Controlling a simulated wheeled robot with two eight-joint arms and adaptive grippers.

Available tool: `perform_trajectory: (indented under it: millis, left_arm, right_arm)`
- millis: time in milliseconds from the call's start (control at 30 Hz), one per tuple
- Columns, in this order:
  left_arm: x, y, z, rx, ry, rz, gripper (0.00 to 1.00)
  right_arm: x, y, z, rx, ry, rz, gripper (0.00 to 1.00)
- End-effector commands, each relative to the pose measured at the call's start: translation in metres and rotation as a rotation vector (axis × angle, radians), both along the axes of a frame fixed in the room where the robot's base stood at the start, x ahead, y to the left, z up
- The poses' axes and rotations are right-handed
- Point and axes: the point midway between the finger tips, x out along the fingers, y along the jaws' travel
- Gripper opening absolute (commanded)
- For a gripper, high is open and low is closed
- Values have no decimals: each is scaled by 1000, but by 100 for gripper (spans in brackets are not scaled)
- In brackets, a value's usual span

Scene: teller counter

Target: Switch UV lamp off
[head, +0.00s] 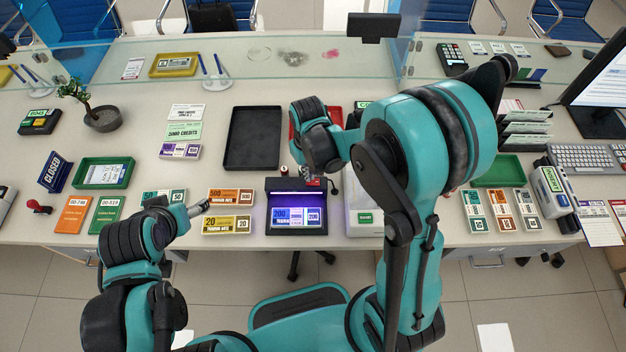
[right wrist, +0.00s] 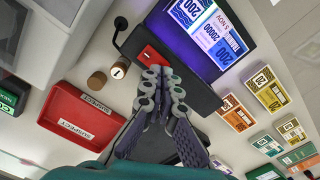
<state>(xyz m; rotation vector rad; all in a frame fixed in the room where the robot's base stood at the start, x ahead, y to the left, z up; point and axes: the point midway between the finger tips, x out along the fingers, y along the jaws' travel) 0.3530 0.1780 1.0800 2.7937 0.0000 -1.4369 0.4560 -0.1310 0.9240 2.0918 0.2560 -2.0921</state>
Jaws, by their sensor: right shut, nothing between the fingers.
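The UV lamp (head: 296,186) is a black box with a dark top housing. It glows violet over a banknote bundle marked 200 (head: 297,217), so it is lit. In the right wrist view the dark lamp housing (right wrist: 190,88) carries a red rocker switch (right wrist: 151,57). My right gripper (head: 314,174) is over the top of the lamp, fingers together and empty. In the right wrist view its fingertips (right wrist: 162,72) are right beside the red switch and partly cover it; I cannot tell whether they touch. My left gripper (head: 203,209) is low by the banknote bundles left of the lamp.
A black tray (head: 254,112) lies behind the lamp. A red tray marked SUSPECT (right wrist: 90,117) and two round stamps (right wrist: 108,75) are near my right gripper. Banknote bundles (head: 227,225) lie left of the lamp. A pale machine (head: 364,222) stands close on its right.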

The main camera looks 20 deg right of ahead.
Motion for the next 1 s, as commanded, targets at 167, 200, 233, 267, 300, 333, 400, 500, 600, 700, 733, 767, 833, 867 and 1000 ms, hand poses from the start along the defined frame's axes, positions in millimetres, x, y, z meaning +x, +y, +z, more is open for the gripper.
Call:
perform_trajectory:
  millis: [167, 200, 233, 267, 300, 333, 400, 500, 600, 700, 733, 767, 833, 867, 1000]
  left_arm:
    - [0, 0, 0, 0, 0, 0, 72]
    - [0, 0, 0, 0, 0, 0, 72]
    - [0, 0, 0, 0, 0, 0, 72]
    - [0, 0, 0, 0, 0, 0, 72]
    - [0, 0, 0, 0, 0, 0, 72]
    - [0, 0, 0, 0, 0, 0, 72]
    - [0, 0, 0, 0, 0, 0, 72]
    - [0, 0, -1, 0, 0, 0, 72]
    - [0, 0, -2, 0, 0, 0, 72]
    - [0, 0, -4, 0, 0, 0, 72]
    - [0, 0, -4, 0, 0, 0, 72]
    - [0, 0, -5, 0, 0, 0, 72]
    - [0, 0, -6, 0, 0, 0, 72]
    - [0, 0, -6, 0, 0, 0, 72]
    - [0, 0, -8, 0, 0, 0, 72]
  right_arm:
    - [0, 0, 0, 0, 0, 0, 0]
    - [0, 0, 0, 0, 0, 0, 0]
    - [0, 0, 0, 0, 0, 0, 0]
    - [0, 0, 0, 0, 0, 0, 0]
    - [0, 0, 0, 0, 0, 0, 0]
    - [0, 0, 0, 0, 0, 0, 0]
    - [0, 0, 0, 0, 0, 0, 0]
    - [0, 0, -1, 0, 0, 0, 0]
    - [0, 0, -3, 0, 0, 0, 0]
    - [0, 0, -4, 0, 0, 0, 0]
    - [0, 0, -5, 0, 0, 0, 0]
    - [0, 0, -5, 0, 0, 0, 0]
    - [0, 0, -6, 0, 0, 0, 0]
    - [0, 0, -7, 0, 0, 0, 0]
    - [0, 0, -9, 0, 0, 0, 0]
